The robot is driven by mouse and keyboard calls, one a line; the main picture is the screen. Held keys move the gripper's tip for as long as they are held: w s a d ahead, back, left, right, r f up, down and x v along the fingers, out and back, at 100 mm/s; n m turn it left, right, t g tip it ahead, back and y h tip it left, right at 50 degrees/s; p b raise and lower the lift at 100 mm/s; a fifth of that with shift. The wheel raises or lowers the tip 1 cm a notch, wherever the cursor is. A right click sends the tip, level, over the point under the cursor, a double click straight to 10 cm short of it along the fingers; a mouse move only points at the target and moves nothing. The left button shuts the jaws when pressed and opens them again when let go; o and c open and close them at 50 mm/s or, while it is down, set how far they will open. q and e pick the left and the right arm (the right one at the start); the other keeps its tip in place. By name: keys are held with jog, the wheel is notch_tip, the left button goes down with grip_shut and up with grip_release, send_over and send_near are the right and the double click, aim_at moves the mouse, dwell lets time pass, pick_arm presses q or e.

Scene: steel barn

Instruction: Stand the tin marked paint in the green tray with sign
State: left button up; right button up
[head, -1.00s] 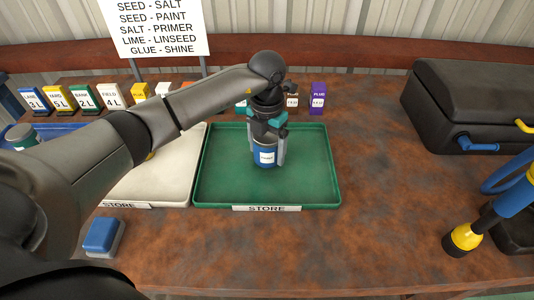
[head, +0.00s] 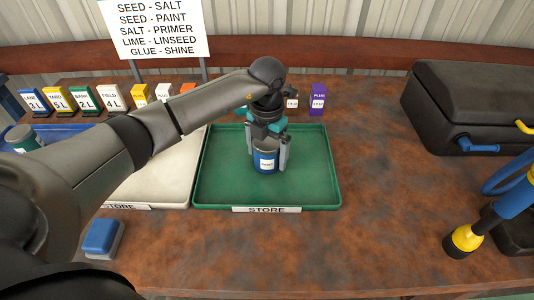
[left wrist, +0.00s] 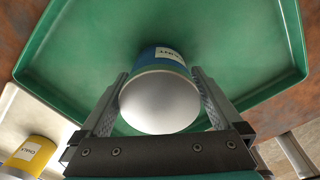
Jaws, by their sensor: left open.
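A blue tin (head: 265,164) with a silver lid and a white label stands upright on the floor of the green tray (head: 318,190). Its label looks like "PAINT" but is very small. The tray's front edge bears a "STORE" sign (head: 267,209). My left gripper (head: 269,158) is open, pointing down with one finger on each side of the tin. In the left wrist view, the tin's silver lid (left wrist: 160,102) sits between the spread fingers (left wrist: 160,105). My right gripper is out of view.
A cream tray (head: 160,185) adjoins on the left and holds a yellow tin (left wrist: 30,153). Several small coloured boxes (head: 84,98) line the back below a word board (head: 155,28). A black case (head: 470,95) stands right; the bench between is clear.

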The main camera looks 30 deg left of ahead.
pick_arm(q)
notch_tip(320, 180, up, 12)
jog(key=shift+f+p, duration=0.25)
jog(key=shift+p, duration=0.4)
